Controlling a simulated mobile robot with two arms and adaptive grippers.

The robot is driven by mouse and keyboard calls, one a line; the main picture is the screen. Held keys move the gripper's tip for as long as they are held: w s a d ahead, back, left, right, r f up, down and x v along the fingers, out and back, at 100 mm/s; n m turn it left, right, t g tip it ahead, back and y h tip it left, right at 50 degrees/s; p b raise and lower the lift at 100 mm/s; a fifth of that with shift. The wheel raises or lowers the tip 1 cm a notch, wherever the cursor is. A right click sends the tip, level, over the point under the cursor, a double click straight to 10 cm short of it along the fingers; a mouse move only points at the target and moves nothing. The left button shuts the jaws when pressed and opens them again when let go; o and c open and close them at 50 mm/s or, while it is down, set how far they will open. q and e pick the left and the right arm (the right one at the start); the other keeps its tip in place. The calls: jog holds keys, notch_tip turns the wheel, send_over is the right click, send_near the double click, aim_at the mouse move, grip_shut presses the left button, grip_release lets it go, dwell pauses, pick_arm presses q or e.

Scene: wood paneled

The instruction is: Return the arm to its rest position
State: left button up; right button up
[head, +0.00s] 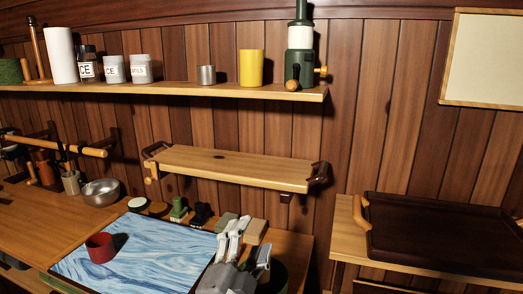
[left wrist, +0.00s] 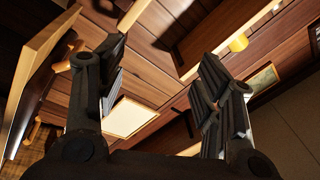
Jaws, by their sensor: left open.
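My left gripper (head: 245,242) is at the bottom middle of the head view, in front of the counter's right end. Its fingers point up and are spread apart, with nothing seen between them. In the left wrist view the two fingers of my left gripper (left wrist: 163,65) stand wide apart, with only wall and shelving behind the gap. My right gripper is in neither view.
A blue marbled board (head: 150,250) with a red cup (head: 100,247) lies left of my gripper. A small shelf (head: 235,168) hangs above. A long shelf (head: 180,90) bears jars and a yellow cup (head: 251,67). A dark tray (head: 440,235) sits at the right.

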pick_arm(q)
jog(key=s+a+f+n+g+y, duration=0.2)
jog(key=s+a+f+n+g, duration=0.15)
jog(key=f, duration=0.35)
jog(key=s+a+f+n+g+y, duration=0.1)
jog(key=s+a+f+n+g, duration=0.1)
jog(key=a+f, duration=0.35)
jog(key=s+a+f+n+g+y, duration=0.2)
jog(key=s+a+f+n, duration=0.1)
jog(key=f, duration=0.6)
jog(key=s+a+f+n+g+y, duration=0.1)
jog(key=s+a+f+n+g, duration=0.25)
jog(key=s, duration=0.55)
jog(key=s+a+f+n+g, duration=0.15)
jog(key=s+f+g, duration=0.25)
jog(key=s+f, duration=0.45)
jog(key=s+f+g, duration=0.1)
jog(key=s+f, duration=0.1)
jog(key=f, duration=1.1)
jog(key=s+f+g, duration=0.1)
jog(key=s+f, duration=0.1)
jog(key=f, duration=1)
jog(key=s+a+f, duration=0.2)
jog(key=s+f, duration=0.6)
jog(key=s+a+f+g, duration=0.1)
jog(key=s+a+f, duration=0.1)
jog(key=s+f, duration=0.6)
jog(key=shift+s+m, duration=0.2)
jog(key=shift+m, duration=0.15)
